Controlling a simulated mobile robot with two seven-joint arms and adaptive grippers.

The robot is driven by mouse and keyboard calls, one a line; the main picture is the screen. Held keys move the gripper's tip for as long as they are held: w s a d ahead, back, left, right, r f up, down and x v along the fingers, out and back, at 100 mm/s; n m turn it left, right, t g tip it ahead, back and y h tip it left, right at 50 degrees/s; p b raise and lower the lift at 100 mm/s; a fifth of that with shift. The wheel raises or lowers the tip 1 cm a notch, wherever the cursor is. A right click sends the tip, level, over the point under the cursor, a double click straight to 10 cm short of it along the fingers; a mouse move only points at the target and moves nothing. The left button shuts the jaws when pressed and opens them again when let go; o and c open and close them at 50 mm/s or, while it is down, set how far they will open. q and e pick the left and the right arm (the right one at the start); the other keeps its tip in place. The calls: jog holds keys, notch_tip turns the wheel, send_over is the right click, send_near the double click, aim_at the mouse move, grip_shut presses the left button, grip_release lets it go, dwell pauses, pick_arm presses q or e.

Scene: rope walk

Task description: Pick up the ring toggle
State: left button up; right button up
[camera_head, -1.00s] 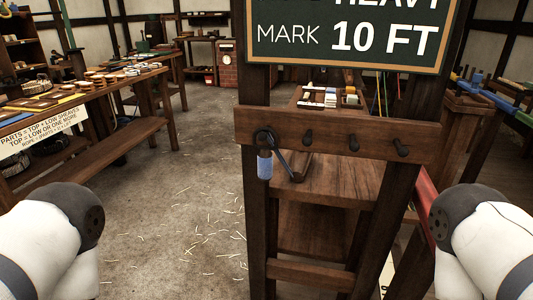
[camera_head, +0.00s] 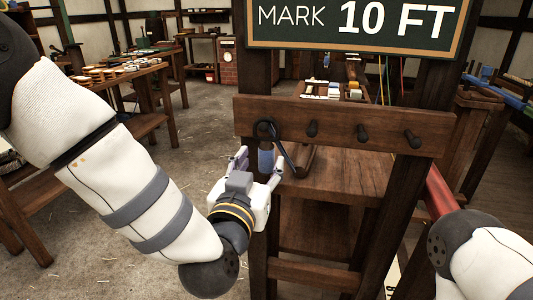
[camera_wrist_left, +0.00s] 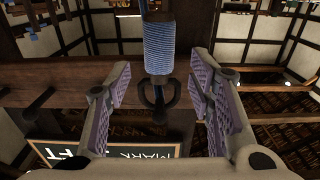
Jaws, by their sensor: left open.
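The ring toggle hangs from the leftmost peg of a wooden rail. Its dark ring (camera_head: 264,127) is at the peg and its blue-wrapped grip (camera_head: 266,160) hangs below. My left gripper (camera_head: 259,163) is open just in front of the grip, fingers pointing at the rail. In the left wrist view, which is upside down, the blue grip (camera_wrist_left: 160,48) lies beyond and between the spread fingers (camera_wrist_left: 158,86), with a gap on both sides. I see no contact. My right gripper is out of view; only part of that arm shows at lower right.
The wooden rail (camera_head: 350,128) has several dark pegs, the others bare. A chalkboard (camera_head: 290,38) is above. A wooden stand with shelves (camera_head: 335,182) is behind. Open floor lies at left.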

aim_at(265, 155)
pick_arm(q)
jog(key=x, duration=0.5)
jog(key=shift+d, duration=0.1)
grip_shut()
